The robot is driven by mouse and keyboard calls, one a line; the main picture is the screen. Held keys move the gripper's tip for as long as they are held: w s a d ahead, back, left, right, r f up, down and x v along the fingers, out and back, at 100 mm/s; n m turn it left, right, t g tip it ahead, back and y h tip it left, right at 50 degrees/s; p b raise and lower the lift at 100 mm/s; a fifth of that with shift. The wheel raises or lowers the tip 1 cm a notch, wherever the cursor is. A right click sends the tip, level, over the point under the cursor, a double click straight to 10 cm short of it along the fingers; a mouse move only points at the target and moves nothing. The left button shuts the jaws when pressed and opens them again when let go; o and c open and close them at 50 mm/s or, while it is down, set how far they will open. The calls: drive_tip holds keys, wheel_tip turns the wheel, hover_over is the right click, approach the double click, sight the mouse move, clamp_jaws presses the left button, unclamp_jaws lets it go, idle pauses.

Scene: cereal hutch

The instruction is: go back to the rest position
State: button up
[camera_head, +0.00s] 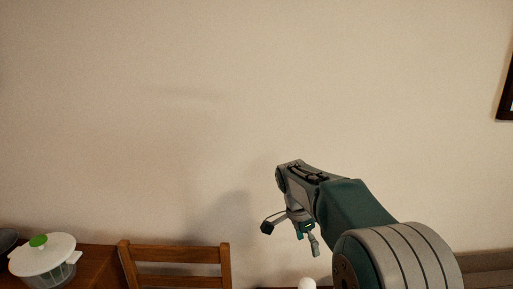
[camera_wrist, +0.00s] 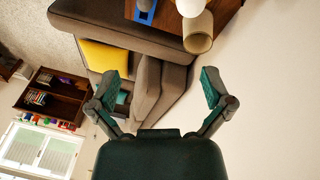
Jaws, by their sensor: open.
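My gripper (camera_head: 291,237) is raised in front of the bare wall in the head view, with its fingers pointing down and spread apart. In the wrist view my gripper (camera_wrist: 158,88) shows both green-padded fingers wide apart, with nothing between them. It touches nothing that I can see.
A white-lidded container with a green knob (camera_head: 42,256) stands on a wooden surface at lower left, beside a wooden chair (camera_head: 176,252). A white rounded object (camera_head: 307,284) shows below my gripper. The wrist view shows a sofa (camera_wrist: 110,28), yellow cushion (camera_wrist: 104,56) and shelf (camera_wrist: 55,98).

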drive_tip(key=s+d+r+n+t+y, duration=0.1)
drive_tip(key=s+r+n+t, duration=0.3)
drive_tip(key=s, duration=0.7)
drive_tip(key=s+d+r+n+t+y, duration=0.1)
drive_tip(key=s+r+n, duration=0.2)
drive_tip(key=s+n, duration=0.5)
drive_tip(key=s+f+n+t, duration=0.1)
drive_tip(key=s+f+n, duration=0.1)
drive_tip(key=s, duration=0.7)
drive_tip(key=shift+s+f+t+y, duration=0.3)
drive_tip(key=shift+s+f+y, duration=0.1)
drive_tip(key=shift+f, duration=0.15)
